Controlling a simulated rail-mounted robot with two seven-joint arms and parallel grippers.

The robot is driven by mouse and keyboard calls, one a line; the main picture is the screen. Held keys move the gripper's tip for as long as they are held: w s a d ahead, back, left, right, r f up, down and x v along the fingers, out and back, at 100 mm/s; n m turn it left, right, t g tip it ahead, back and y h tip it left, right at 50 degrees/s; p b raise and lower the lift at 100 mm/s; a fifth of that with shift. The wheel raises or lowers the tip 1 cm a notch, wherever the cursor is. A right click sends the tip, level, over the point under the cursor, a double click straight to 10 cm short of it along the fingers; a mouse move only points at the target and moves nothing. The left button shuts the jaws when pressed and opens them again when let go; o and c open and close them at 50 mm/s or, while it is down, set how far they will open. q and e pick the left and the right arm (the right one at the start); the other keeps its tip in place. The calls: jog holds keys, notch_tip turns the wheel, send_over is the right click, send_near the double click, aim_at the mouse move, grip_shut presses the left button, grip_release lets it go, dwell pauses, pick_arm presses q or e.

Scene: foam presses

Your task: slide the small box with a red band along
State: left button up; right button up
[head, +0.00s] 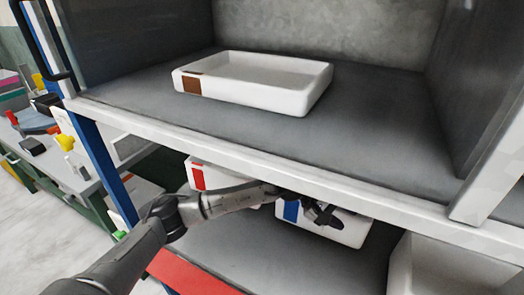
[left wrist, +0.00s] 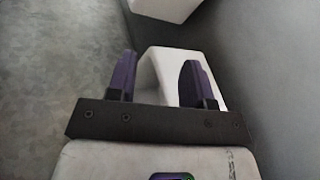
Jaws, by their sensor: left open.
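The white box with a red band (head: 197,178) stands on the lower shelf, left of a white box with a blue band (head: 290,210). My left arm and the shelf edge above hide part of the red-banded box. My left gripper (head: 322,214) is in front of the blue-banded box, right of the red-banded one. In the left wrist view my left gripper (left wrist: 158,80) is open. A white box corner (left wrist: 153,65) shows between and beyond its fingers; no band shows there, and I cannot tell whether they touch. My right gripper is out of view.
A white tray with a brown patch (head: 300,98) sits on the upper shelf. The upper shelf's front edge (head: 250,152) overhangs my left arm. Another white container (head: 450,262) stands at lower right. Another white object (left wrist: 165,8) shows atop the wrist view. Lower shelf's front is clear.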

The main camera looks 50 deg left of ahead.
pick_arm(q)
jog(key=a+r+m+g+y+b, duration=0.1)
jog(key=a+y, duration=0.5)
jog(key=a, duration=0.9)
jog(key=s+a+r+m+g+y+b, duration=0.1)
jog(key=a+y, duration=0.5)
jog(key=a, duration=0.9)
notch_tip(320, 180, up, 4)
jog(key=shift+s+a+f+m+g+y, duration=0.1)
jog(key=shift+s+a+m+g+y, duration=0.4)
jog(key=shift+m, duration=0.7)
jog(key=shift+w+d+b, duration=0.15)
jog(key=shift+w+b, duration=0.05)
jog(key=shift+b, duration=0.1)
jog(key=shift+w+f, duration=0.15)
jog(key=shift+f, duration=0.35)
jog(key=b+x, duration=0.5)
jog(key=x, duration=0.7)
jog(key=shift+f, duration=0.4)
jog(key=shift+w, duration=0.1)
jog(key=shift+c, duration=0.4)
grip_shut()
